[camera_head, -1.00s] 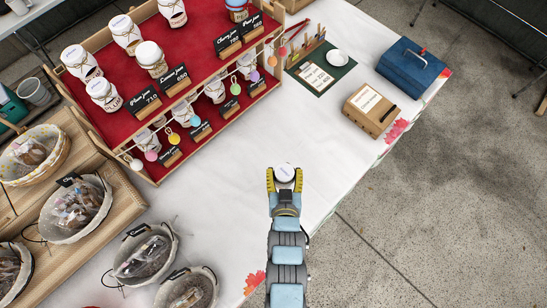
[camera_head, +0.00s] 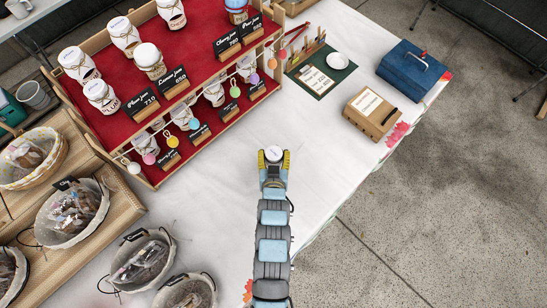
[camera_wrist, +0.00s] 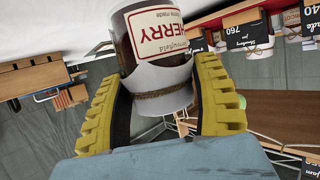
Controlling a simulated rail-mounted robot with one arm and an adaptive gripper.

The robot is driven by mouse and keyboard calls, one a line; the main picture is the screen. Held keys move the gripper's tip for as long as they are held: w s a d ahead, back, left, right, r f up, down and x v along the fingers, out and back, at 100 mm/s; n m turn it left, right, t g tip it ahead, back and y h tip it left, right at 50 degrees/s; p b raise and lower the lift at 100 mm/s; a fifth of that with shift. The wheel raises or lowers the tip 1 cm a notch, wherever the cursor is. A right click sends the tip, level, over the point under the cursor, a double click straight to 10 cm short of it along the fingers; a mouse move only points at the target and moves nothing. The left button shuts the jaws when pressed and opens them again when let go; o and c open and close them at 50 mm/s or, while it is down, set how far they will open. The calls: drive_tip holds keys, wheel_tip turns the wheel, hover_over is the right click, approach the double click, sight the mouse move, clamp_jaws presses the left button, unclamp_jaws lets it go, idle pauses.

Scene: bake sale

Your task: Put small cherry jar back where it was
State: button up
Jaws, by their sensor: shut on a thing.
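My gripper (camera_head: 273,160) is shut on the small cherry jar (camera_head: 274,153), whose white top shows between the yellow fingers in the head view. In the wrist view the jar (camera_wrist: 155,40) has a "CHERRY" label, dark contents and a cord around its white cover, and it appears upside down between the fingers (camera_wrist: 160,105). The gripper is over the white table, to the right of and in front of the red jar stand (camera_head: 150,95). The stand has an upper tier of jars and a lower row with black price signs. Jars on the lower tier are partly hidden by hanging round tags.
Baskets of packaged goods (camera_head: 140,262) stand at the lower left. A wooden box (camera_head: 371,113), a blue case (camera_head: 411,70) and a green mat (camera_head: 318,85) with a white dish (camera_head: 338,61) lie at the right. White tablecloth (camera_head: 225,190) around the gripper is clear.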

drive_tip(key=shift+w+f, duration=0.2)
drive_tip(key=shift+f, duration=1.55)
drive_tip(key=o, duration=1.2)
drive_tip(key=shift+f, duration=0.1)
drive_tip(key=shift+o, duration=0.2)
